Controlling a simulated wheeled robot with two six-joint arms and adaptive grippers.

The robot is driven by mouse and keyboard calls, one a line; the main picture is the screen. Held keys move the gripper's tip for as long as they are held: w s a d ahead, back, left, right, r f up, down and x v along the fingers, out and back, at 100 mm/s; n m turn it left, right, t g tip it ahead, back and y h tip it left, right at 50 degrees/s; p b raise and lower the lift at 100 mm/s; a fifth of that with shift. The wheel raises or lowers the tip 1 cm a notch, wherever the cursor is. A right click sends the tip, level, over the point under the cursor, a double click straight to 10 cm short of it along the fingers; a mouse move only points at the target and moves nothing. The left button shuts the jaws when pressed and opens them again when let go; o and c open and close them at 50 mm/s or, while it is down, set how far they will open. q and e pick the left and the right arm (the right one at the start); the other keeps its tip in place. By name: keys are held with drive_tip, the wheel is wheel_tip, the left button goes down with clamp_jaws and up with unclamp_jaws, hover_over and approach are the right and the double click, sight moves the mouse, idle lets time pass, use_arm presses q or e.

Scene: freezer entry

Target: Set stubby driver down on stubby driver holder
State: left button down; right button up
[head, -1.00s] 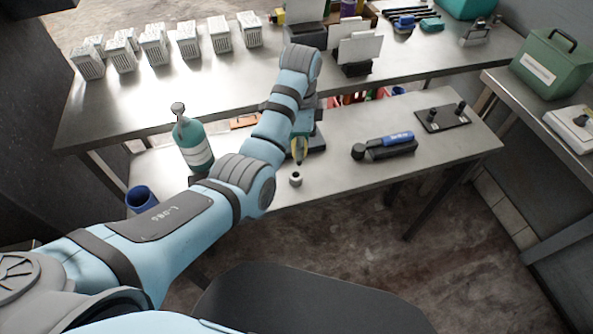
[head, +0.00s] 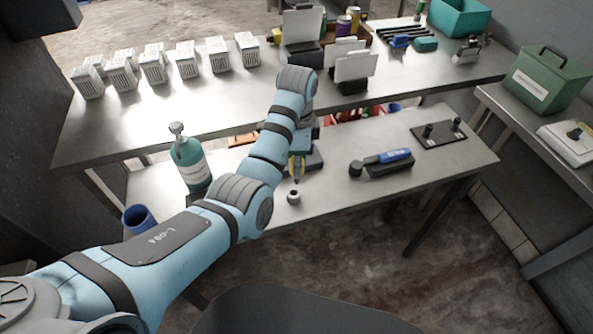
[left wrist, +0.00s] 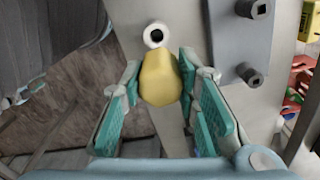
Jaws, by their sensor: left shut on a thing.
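The stubby driver (head: 296,168) has a yellow handle and is held in my left gripper (head: 299,160). In the left wrist view the yellow handle (left wrist: 160,78) sits between the two teal-padded fingers (left wrist: 160,105). A small pale ring with a dark hole (head: 294,197), apparently the stubby driver holder, stands near the front edge of the lower bench. It also shows just beyond the handle in the left wrist view (left wrist: 156,35). The driver appears above and apart from the ring; the exact height gap is unclear. My right gripper is out of view.
A grey block with dark sockets (left wrist: 240,50) lies close beside the gripper. A teal bottle (head: 190,160) and blue cup (head: 138,217) stand to the left. A blue-handled tool on a dark stand (head: 385,163) and a black pegged plate (head: 438,133) are to the right.

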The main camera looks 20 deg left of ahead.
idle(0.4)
use_arm(q)
drive_tip(key=r+n+p, duration=0.1)
drive_tip(key=p, duration=0.1)
drive_tip(key=r+n+p, duration=0.1)
drive_tip(key=n+p, duration=0.1)
drive_tip(key=r+n+p, duration=0.1)
drive_tip(key=p, duration=0.1)
drive_tip(key=shift+s+a+r+n, duration=0.2)
drive_tip(key=shift+s+a+n, duration=0.1)
drive_tip(key=shift+s, duration=0.05)
drive_tip(key=shift+s+f, duration=0.1)
drive_tip(key=shift+f, duration=0.2)
drive_tip(key=shift+f+b, duration=0.9)
drive_tip(key=shift+f, duration=1.55)
drive_tip(key=shift+p, duration=0.55)
